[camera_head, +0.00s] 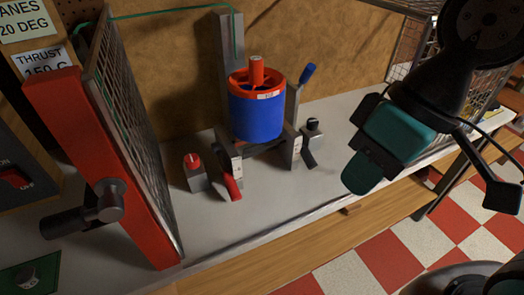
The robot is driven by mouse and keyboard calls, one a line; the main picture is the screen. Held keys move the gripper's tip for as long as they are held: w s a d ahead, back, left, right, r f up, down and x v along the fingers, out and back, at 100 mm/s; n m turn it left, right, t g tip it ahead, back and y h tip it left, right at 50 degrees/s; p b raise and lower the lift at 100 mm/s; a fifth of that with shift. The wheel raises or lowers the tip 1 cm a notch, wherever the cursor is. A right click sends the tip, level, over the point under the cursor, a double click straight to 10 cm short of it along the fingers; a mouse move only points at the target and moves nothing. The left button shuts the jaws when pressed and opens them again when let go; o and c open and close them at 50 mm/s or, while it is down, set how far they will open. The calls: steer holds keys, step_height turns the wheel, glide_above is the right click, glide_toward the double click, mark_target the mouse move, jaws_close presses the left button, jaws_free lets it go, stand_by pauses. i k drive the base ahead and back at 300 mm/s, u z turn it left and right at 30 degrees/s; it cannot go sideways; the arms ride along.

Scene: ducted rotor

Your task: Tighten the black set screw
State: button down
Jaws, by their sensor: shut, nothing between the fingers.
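A black-capped screw or knob (313,124) stands on a small grey block at the right foot of the rotor stand; I cannot tell for certain that it is the set screw. A black tab or lever (308,159) hangs just below it. The blue duct (257,117) with an orange-red rim and hub sits upright between the stand's supports. A red-capped knob (193,161) on a grey block stands at the left. My gripper (363,178) is shut and empty, to the right of the black-capped knob and apart from it, above the bench's front edge.
A red-framed mesh panel (149,215) stands at the left, with a grey clamp knob (108,200) on it. A red-handled lever (231,187) and a blue-handled lever (308,73) flank the duct. A wire cage (403,52) is behind my arm. The bench front (250,215) is clear.

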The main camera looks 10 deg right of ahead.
mark_target(312, 123)
steer(key=u, duration=0.55)
steer(key=k, duration=1.3)
steer(key=z, duration=0.3)
steer(key=i, duration=1.7)
steer(key=u, duration=0.8)
